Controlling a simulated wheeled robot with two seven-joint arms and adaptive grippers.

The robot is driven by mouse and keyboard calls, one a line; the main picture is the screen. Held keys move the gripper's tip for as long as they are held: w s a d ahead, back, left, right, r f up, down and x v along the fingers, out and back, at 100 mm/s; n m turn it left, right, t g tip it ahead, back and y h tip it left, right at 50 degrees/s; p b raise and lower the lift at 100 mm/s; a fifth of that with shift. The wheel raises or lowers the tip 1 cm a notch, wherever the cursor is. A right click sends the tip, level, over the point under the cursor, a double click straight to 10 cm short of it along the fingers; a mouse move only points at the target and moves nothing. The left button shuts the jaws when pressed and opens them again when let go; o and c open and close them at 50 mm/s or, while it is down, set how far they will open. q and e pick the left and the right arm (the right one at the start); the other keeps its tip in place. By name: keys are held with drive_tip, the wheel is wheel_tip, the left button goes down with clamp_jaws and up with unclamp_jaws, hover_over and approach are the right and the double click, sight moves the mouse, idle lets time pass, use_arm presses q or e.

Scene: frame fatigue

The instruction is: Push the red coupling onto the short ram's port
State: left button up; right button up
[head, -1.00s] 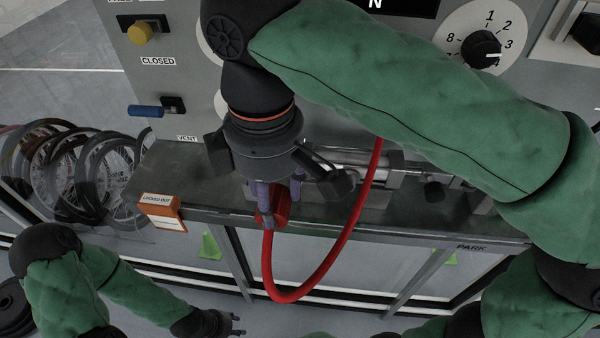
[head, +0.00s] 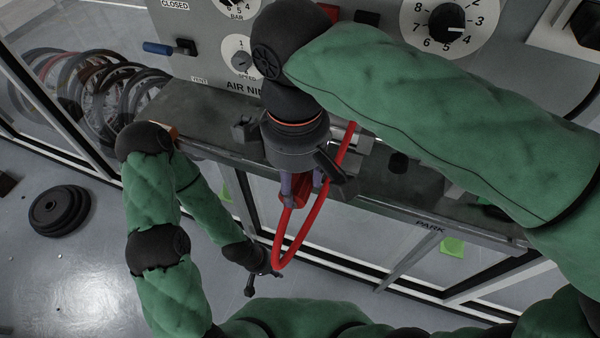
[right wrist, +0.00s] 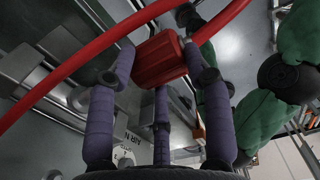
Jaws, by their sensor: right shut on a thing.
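The red coupling (head: 293,200) is in my right gripper (head: 302,188), just off the bench's front edge in the head view. In the right wrist view the coupling (right wrist: 158,60) is a ribbed red block between the purple fingers of the right gripper (right wrist: 152,72). A red hose (head: 318,215) loops down from it and back up to the bench. My left gripper (head: 262,281) is low, beside the bottom of the loop, with its fingers apart and empty. Metal cylinder parts (head: 365,142) lie on the bench, partly hidden by my right arm. I cannot make out the short ram's port.
The dark bench (head: 195,125) runs below a grey panel with knobs and a blue-handled lever (head: 158,48). Black discs (head: 60,212) lie on the floor. The floor at lower left is mostly clear.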

drive_tip(key=shift+d+r, duration=0.1)
drive_tip(key=shift+d, duration=0.2)
drive_tip(key=w, duration=0.1)
drive_tip(key=w+d+p, duration=0.1)
drive_tip(key=w, duration=0.1)
drive_tip(key=w+p, duration=0.1)
drive_tip(key=w, duration=0.1)
drive_tip(key=shift+w+d, duration=0.25)
drive_tip(key=shift+w+d, duration=0.25)
drive_tip(key=shift+w, duration=0.5)
drive_tip(key=shift+w+d, duration=0.25)
drive_tip(key=shift+w, duration=0.45)
idle(2.0)
drive_tip(key=shift+w+d, duration=0.1)
drive_tip(key=shift+w, duration=0.25)
idle(0.5)
